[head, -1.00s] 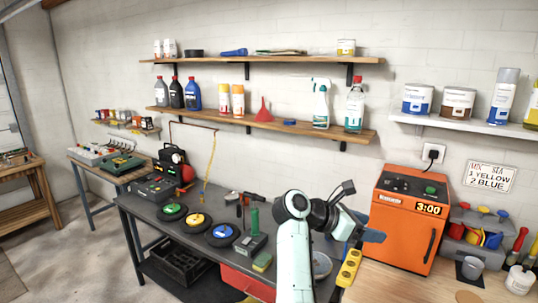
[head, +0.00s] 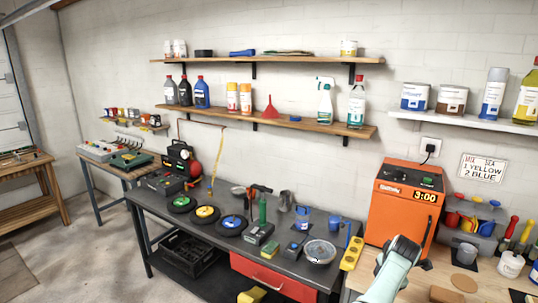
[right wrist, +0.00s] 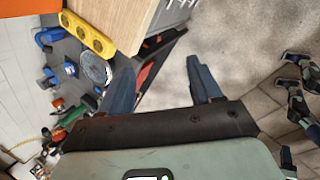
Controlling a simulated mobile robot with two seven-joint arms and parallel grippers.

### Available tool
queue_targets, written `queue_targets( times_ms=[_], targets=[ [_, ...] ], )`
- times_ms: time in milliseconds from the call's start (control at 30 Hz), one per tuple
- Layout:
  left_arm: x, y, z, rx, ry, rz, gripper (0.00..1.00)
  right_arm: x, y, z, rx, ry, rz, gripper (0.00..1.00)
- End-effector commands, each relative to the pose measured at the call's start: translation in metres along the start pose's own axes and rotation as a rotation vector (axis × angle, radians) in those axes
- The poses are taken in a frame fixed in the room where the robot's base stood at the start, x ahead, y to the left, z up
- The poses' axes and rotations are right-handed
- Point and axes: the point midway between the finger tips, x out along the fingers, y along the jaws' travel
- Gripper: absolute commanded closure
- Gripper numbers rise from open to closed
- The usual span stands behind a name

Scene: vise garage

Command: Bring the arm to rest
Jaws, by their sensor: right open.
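My right gripper (right wrist: 160,78) shows in the right wrist view with its two dark fingers spread wide. Nothing is held between them; the grey floor and the side of a wooden-topped cabinet (right wrist: 135,18) show beyond. In the head view only a pale link of my right arm rises at the bottom right, in front of the wooden worktop (head: 412,289); its gripper is out of that view. My left gripper is in neither view.
The dark workbench (head: 287,268) carries blue vise-like parts (head: 302,218), a round metal dish (head: 320,251), colored discs and tools. An orange oven-like box (head: 402,213) stands at right.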

Motion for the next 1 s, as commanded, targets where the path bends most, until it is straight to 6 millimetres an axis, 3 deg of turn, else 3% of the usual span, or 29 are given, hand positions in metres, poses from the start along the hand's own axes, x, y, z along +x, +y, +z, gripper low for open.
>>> queue_targets(
  times_ms=[33,100,333,533,633,767,867,1000],
  targets=[
    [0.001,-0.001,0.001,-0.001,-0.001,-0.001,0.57,0.03,-0.017,0.006,0.101,0.089,0.046,0.36],
    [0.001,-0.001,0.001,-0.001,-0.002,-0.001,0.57,0.064,-0.034,0.01,0.237,0.189,0.117,0.36],
    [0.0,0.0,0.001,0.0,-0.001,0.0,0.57,0.161,-0.113,0.012,0.768,0.358,0.277,0.36],
    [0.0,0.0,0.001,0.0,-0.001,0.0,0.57,0.225,-0.214,-0.021,1.258,0.334,0.251,0.36],
    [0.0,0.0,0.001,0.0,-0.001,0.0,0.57,0.243,-0.266,-0.053,1.464,0.284,0.173,0.36],
    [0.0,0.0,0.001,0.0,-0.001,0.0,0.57,0.249,-0.329,-0.106,1.683,0.207,0.025,0.36],
    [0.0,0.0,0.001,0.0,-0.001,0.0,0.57,0.241,-0.373,-0.153,1.812,0.143,-0.119,0.36],
    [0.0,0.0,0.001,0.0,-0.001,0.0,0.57,0.213,-0.424,-0.219,1.937,0.059,-0.343,0.36]
  ],
)
